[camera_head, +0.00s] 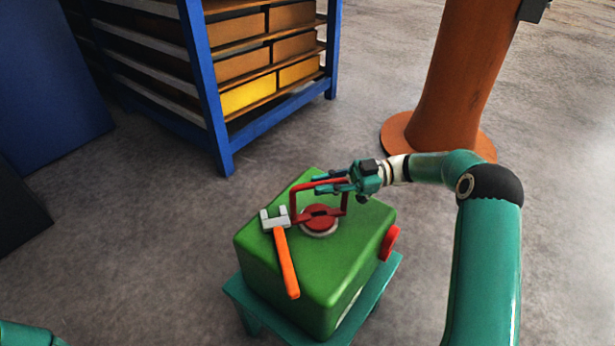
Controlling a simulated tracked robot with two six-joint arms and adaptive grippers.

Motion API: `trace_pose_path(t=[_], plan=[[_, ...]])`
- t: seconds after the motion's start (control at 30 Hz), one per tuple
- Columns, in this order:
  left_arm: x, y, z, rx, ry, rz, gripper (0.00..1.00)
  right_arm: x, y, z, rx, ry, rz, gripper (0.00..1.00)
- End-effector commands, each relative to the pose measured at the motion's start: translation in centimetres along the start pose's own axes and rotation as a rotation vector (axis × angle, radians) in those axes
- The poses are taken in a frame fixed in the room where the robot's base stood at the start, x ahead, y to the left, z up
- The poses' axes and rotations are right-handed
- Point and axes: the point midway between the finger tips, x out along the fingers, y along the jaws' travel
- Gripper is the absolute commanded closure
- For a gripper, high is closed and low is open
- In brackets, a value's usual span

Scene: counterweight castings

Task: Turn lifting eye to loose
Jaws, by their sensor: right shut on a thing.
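A red lifting eye (293,204) stands up from a round red hub (320,217) with a pale ring, on top of a green casting (310,270). My right gripper (322,184) reaches in from the right and is shut on the upper bar of the lifting eye. The fingers hide part of that bar. My left arm (28,334) shows only as a small piece at the bottom left corner; its gripper is out of view.
A hammer with an orange handle (286,264) lies on the casting, left of the eye. The casting sits on a teal stand (378,285). A blue shelf rack (208,90) with boxes stands behind. An orange column (450,80) rises at the back right. Grey floor is clear around the stand.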

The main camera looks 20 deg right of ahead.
Motion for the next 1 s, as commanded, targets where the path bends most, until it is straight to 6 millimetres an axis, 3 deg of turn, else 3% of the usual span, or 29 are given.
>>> trace_pose_path(t=[0.33,0.83,0.87,1.0], plan=[[0.3,-0.1,0.0,0.000,0.000,0.000,0.48,0.2,0.4,0.1,-0.005,0.022,-0.146,1.00],[0.3,-0.1,0.0,0.000,0.000,0.000,0.48,0.6,0.7,0.1,-0.007,0.028,-0.169,1.00],[0.3,-0.1,0.0,0.000,0.000,0.000,0.48,0.6,0.7,0.1,-0.008,0.028,-0.169,0.81],[0.3,-0.1,0.0,0.000,0.000,0.000,0.48,0.7,0.6,0.1,-0.006,0.029,-0.173,0.59]])
